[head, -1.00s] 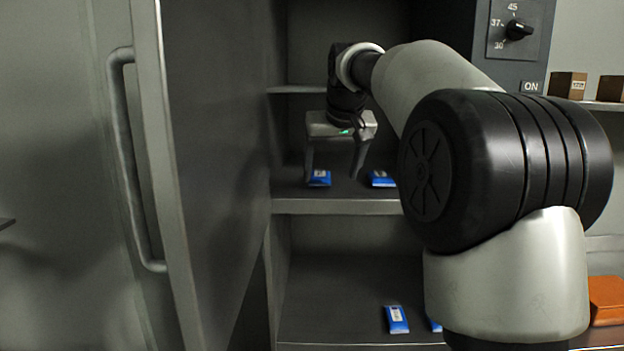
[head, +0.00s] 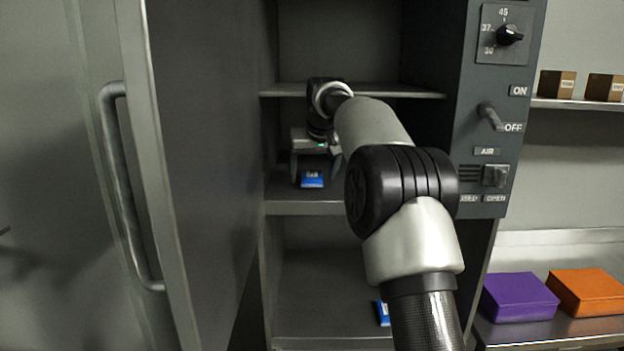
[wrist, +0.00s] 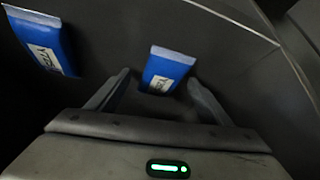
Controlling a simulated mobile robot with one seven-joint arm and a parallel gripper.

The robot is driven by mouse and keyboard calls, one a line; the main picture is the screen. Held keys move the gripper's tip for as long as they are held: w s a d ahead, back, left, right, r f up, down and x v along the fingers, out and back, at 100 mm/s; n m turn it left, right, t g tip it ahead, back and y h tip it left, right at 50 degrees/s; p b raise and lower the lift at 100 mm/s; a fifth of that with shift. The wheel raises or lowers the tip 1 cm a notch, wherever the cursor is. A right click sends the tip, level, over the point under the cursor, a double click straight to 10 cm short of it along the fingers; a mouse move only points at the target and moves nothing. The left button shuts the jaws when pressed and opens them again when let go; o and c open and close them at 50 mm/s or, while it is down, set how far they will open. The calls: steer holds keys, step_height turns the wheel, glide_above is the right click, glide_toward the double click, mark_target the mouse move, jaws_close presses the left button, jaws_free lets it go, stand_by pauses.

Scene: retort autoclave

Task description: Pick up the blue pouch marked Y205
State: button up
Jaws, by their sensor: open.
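My gripper (head: 315,168) is inside the cabinet, just above the middle shelf (head: 300,208), with its fingers apart and nothing held. A blue pouch (head: 312,182) with a pale label lies on that shelf between and below the fingers. In the wrist view, one blue pouch (wrist: 166,71) shows between the fingertips (wrist: 158,80), apart from them. A second blue pouch (wrist: 42,44) lies to the left; its label seems to begin with Y, but I cannot read either mark surely. In the head view my arm hides the shelf's right part.
Another blue pouch (head: 382,312) is partly hidden on the lower shelf (head: 320,325). The open door (head: 200,150) stands on the left, the control panel (head: 490,120) on the right. A thin shelf (head: 420,92) is above my gripper. Purple (head: 518,298) and orange (head: 590,292) boxes stand right.

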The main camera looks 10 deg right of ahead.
steer(key=shift+c, duration=0.3)
steer(key=c, duration=1.2)
steer(key=shift+r, duration=0.15)
